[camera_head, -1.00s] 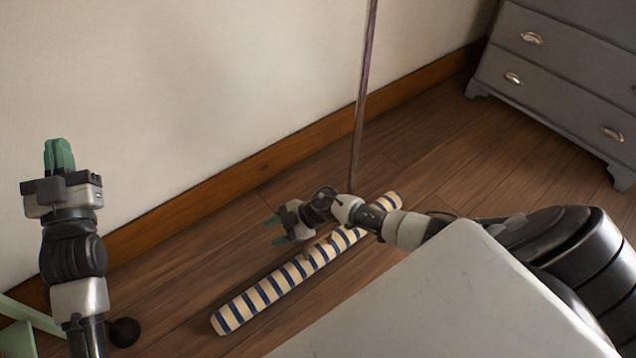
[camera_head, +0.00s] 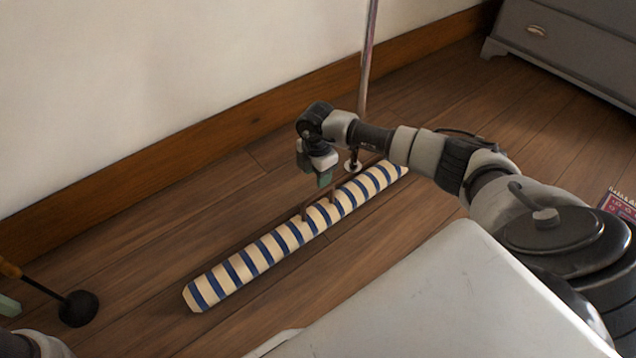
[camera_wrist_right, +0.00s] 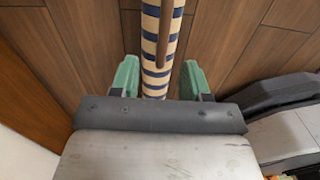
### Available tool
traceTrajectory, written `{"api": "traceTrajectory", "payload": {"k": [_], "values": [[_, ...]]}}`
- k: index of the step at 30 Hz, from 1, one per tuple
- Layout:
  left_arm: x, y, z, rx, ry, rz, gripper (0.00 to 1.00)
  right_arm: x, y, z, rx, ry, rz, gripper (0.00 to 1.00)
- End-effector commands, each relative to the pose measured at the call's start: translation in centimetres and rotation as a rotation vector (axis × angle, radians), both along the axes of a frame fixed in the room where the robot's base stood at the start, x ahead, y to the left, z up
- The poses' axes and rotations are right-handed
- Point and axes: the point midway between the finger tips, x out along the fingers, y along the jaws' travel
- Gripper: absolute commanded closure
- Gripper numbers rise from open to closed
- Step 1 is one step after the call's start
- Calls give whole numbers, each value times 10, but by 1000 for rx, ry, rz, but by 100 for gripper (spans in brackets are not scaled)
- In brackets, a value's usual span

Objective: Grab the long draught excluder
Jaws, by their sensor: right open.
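The long draught excluder (camera_head: 262,256) is a cream roll with dark blue stripes. It lies diagonally on the wooden floor. Thin brown pieces stand up near its middle. My right gripper (camera_head: 322,180) points down above its far half, with green fingertips. In the right wrist view the open green fingers (camera_wrist_right: 160,80) stand on either side of the striped draught excluder (camera_wrist_right: 158,48), and a brown strip runs over it. I cannot tell the exact gap between fingers and roll.
A thin upright pole (camera_head: 367,60) stands behind my right gripper, close to it. A wall with a wooden skirting board (camera_head: 190,135) runs behind. A grey chest of drawers (camera_head: 570,45) stands at upper right. A black round-ended object with a handle (camera_head: 78,308) is at lower left.

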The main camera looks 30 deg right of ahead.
Motion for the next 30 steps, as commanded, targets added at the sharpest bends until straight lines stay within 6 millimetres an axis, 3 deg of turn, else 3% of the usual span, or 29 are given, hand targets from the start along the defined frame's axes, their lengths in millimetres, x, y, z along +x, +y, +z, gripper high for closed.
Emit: {"api": "traceTrajectory", "payload": {"k": [9,16,25,30], "values": [[-4,0,-29,1,-14,1,100,-1,0,-50,2,2,1,54],[-4,0,-37,1,-13,1,100,-1,0,-59,2,1,2,54],[-4,-1,-75,2,-14,1,100,-5,0,-93,3,1,2,54],[-4,-1,-85,2,-13,2,100,-4,0,-104,3,0,1,54]]}}
